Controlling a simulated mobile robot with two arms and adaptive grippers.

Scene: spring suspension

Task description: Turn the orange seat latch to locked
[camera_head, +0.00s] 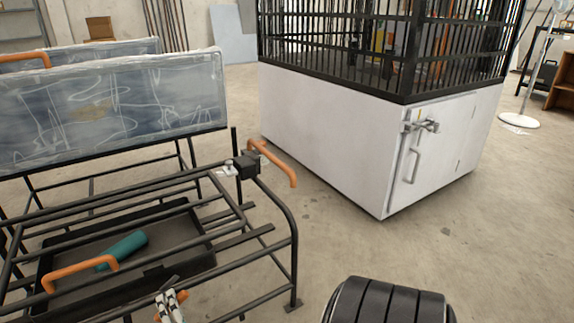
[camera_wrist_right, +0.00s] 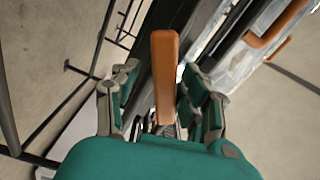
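In the right wrist view, an orange lever (camera_wrist_right: 165,60), taken to be the seat latch, stands lengthwise between the fingers of my right gripper (camera_wrist_right: 160,78). The fingers are spread on both sides of it. A gap shows on the left; the right finger is very near it, and contact cannot be told. The latch's setting cannot be read. My left gripper is out of view.
Orange armrests (camera_head: 280,165) (camera_head: 75,270) stick out from the frame. A dark tray (camera_head: 75,255) under the bars holds a teal cylinder (camera_head: 123,248). A scratched panel (camera_head: 110,100) stands behind. A white cabinet (camera_head: 320,130) with a black cage stands right; floor between is clear.

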